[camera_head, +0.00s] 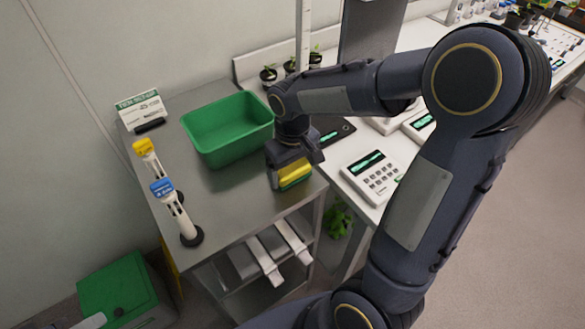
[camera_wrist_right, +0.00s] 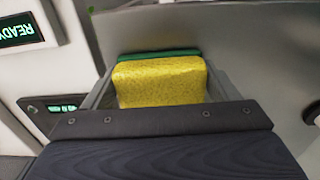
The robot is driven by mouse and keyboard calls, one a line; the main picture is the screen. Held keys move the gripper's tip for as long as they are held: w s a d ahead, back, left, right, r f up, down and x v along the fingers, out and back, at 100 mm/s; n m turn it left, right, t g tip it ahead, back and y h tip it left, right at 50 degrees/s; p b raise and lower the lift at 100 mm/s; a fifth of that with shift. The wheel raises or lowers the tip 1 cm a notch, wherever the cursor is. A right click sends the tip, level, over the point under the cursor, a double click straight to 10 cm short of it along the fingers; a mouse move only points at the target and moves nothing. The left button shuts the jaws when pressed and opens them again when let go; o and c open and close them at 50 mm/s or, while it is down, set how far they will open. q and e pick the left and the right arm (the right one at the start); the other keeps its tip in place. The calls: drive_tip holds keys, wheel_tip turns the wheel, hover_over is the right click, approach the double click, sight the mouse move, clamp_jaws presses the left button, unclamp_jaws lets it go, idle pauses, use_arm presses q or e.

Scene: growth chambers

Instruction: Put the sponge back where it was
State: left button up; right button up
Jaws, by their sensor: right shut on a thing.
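The sponge (camera_head: 294,176), yellow with a green layer, is between the fingers of my right gripper (camera_head: 291,172). The gripper is shut on it at the right edge of the steel table (camera_head: 225,212), right of the green tub. I cannot tell whether the sponge touches the table top. In the right wrist view the sponge (camera_wrist_right: 160,82) fills the space between the fingers, its green layer on the far side. My left gripper is not in view.
A green tub (camera_head: 208,151) stands at the back of the steel table. A keypad device (camera_head: 371,177) sits on the white bench to the right. The table's front middle is clear.

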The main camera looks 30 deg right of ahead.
sight(292, 167)
drive_tip(key=shift+f, duration=0.2)
drive_tip(key=o, duration=0.9)
wheel_tip(292, 167, up, 12)
drive_tip(key=s+a+f+m+t+y, duration=0.1)
drive_tip(key=s+t, duration=0.1)
drive_tip(key=s, duration=0.3)
drive_tip(key=s+a+f+m+t+y, duration=0.1)
drive_tip(key=s+a, duration=0.1)
drive_tip(key=s, duration=0.3)
drive_tip(key=s+a+f+t+y+p, duration=0.1)
drive_tip(key=s+t, duration=0.1)
drive_tip(key=s, duration=0.3)
drive_tip(key=shift+s+a+f+m+t+y, duration=0.15)
drive_tip(key=shift+s+f+m+t+y, duration=0.15)
drive_tip(key=shift+s+f+m+y, duration=0.1)
